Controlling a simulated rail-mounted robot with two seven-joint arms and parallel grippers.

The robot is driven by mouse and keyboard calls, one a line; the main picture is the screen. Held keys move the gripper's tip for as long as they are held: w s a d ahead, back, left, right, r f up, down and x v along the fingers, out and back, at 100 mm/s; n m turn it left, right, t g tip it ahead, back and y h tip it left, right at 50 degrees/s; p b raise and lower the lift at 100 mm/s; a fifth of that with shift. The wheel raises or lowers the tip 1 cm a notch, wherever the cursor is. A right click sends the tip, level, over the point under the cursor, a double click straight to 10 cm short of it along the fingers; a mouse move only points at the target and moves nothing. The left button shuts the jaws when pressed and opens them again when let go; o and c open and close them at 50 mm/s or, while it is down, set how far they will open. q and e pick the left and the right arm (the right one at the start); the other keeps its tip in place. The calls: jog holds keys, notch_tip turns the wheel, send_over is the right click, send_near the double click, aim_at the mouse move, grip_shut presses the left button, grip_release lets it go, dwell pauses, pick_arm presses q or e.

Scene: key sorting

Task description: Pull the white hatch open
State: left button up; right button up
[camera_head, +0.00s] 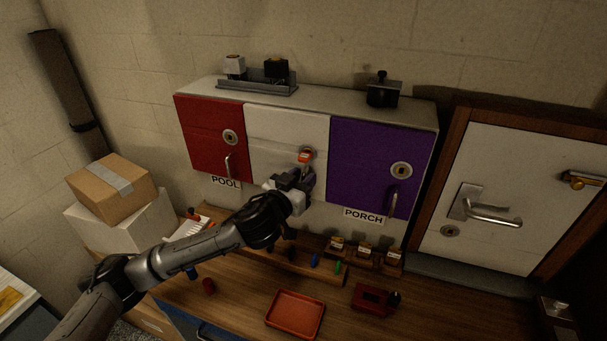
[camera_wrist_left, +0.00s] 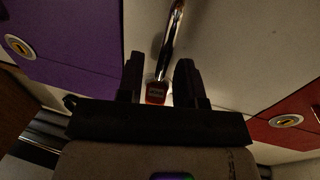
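The white hatch (camera_head: 275,138) is the middle door of a wall cabinet, between a red and a purple hatch. It looks closed. My left gripper (camera_head: 304,180) is in front of its lower right part and hides its handle in the head view. In the left wrist view, the shiny handle (camera_wrist_left: 173,35) runs toward the space between the open fingers (camera_wrist_left: 160,72). A small red tag (camera_wrist_left: 156,92) shows between the fingers; an orange-red one (camera_head: 305,157) shows just above the gripper in the head view. I cannot tell whether the fingers touch the handle. My right gripper is not in view.
The red hatch (camera_head: 209,142) and purple hatch (camera_head: 370,165) look closed on either side. Below are a wooden bench with an orange tray (camera_head: 295,326), a dark red block (camera_head: 370,298) and several small keys or tags. Boxes (camera_head: 110,187) stand at left, a door (camera_head: 500,190) at right.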

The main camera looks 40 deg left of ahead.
pick_arm(q)
jog(key=shift+w, duration=0.35)
grip_shut()
jog(key=shift+s, duration=0.1)
dwell(0.3)
